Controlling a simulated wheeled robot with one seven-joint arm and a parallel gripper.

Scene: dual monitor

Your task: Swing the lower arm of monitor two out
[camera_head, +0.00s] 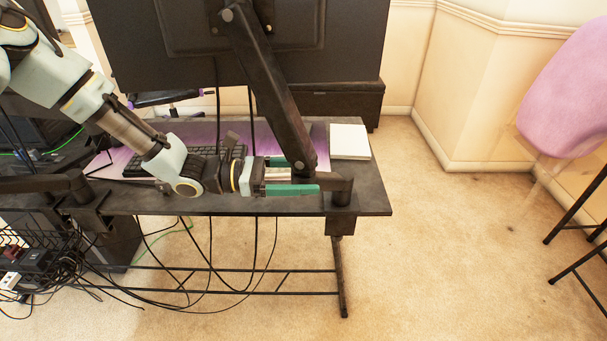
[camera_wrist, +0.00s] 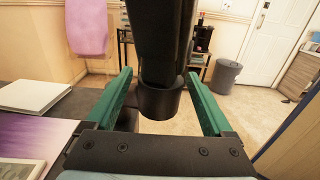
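Monitor two (camera_head: 130,40) shows from behind, its dark panel carried by a black monitor arm. The upper arm (camera_head: 268,85) slopes down to the right to a joint above the desk. The lower arm (camera_head: 328,184) is a short black link from that joint to the post at the desk's near right corner. My gripper (camera_head: 303,175) is open, with green fingers either side of the joint end. In the wrist view, a black cylinder of the joint (camera_wrist: 158,103) sits between the parted fingers (camera_wrist: 158,76), with gaps showing on both sides. The far finger is partly hidden in the head view.
The dark desk (camera_head: 368,195) holds a keyboard (camera_head: 145,165), a purple mat (camera_head: 115,155) and a white pad (camera_head: 350,142). Cables hang beneath it. Another monitor arm (camera_head: 45,184) is at the left. Carpet (camera_head: 450,240) is open right of the desk; a pink chair (camera_head: 570,90) stands farther right.

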